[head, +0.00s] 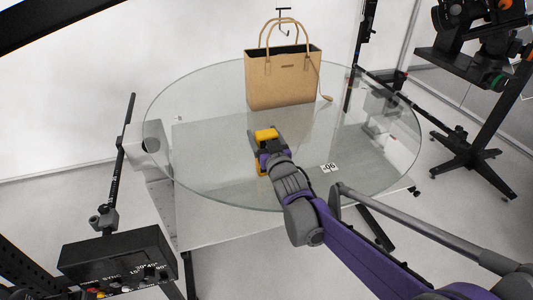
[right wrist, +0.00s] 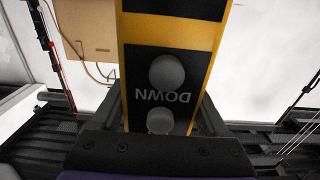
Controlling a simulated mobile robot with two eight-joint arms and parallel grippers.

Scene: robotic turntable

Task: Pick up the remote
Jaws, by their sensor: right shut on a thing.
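The remote (head: 265,134) is yellow and black. It is over the glass turntable (head: 210,185), in front of the tan handbag, and is partly hidden by my right gripper (head: 264,154). In the right wrist view the remote (right wrist: 172,30) fills the middle, with two round grey buttons and the word DOWN upside down. My right gripper is shut on the remote, its jaws at both sides of it. I cannot tell from the head view how high the remote is above the glass. My left gripper is not in view.
A tan handbag (head: 283,80) with a hook above it stands at the back of the glass. A small white label marked 06 (head: 329,168) is right of the gripper. A black control box (head: 118,252) is at lower left. Black stands (head: 470,150) are at right.

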